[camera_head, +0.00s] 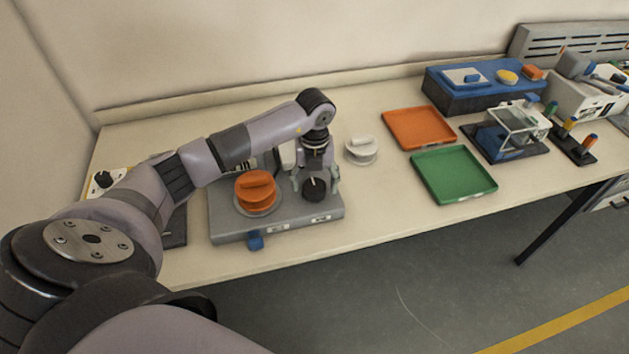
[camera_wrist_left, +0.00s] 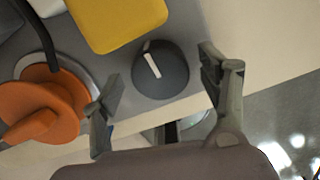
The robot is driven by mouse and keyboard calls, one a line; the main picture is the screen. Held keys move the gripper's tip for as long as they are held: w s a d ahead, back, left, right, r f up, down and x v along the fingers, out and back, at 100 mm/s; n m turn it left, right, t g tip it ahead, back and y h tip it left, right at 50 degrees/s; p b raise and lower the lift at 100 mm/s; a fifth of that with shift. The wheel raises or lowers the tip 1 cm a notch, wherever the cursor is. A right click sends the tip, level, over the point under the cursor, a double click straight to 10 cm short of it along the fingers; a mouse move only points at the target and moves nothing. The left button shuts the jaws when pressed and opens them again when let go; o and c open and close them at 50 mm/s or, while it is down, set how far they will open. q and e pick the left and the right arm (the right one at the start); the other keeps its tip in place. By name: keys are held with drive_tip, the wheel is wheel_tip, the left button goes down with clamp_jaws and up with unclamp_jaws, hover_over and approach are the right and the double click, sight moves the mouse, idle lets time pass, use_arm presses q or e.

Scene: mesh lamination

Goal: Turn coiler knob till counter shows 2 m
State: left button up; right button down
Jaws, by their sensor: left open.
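The coiler is a grey box (camera_head: 226,229) on the table, with an orange spool (camera_head: 256,191) on its left part. Its dark round knob (camera_head: 314,188) is on the right part. In the left wrist view the knob (camera_wrist_left: 160,69) shows a white pointer line and lies ahead of and between my open fingers, which do not appear to touch it. My left gripper (camera_head: 316,178) is above the knob, pointing down; it also shows in the left wrist view (camera_wrist_left: 166,92). The counter is partly behind my arm and its reading is not legible. My right gripper is not in view.
A white spool (camera_head: 361,151) stands right of the coiler. An orange tray (camera_head: 419,128) and a green tray (camera_head: 453,174) lie farther right. A blue box (camera_head: 470,92) stands at the back. A yellow block (camera_wrist_left: 117,20) is beside the knob in the left wrist view.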

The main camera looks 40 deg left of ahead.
use_arm(q)
drive_tip(key=shift+f, duration=0.3)
drive_tip(key=shift+c, duration=0.5)
drive_tip(key=c, duration=1.1)
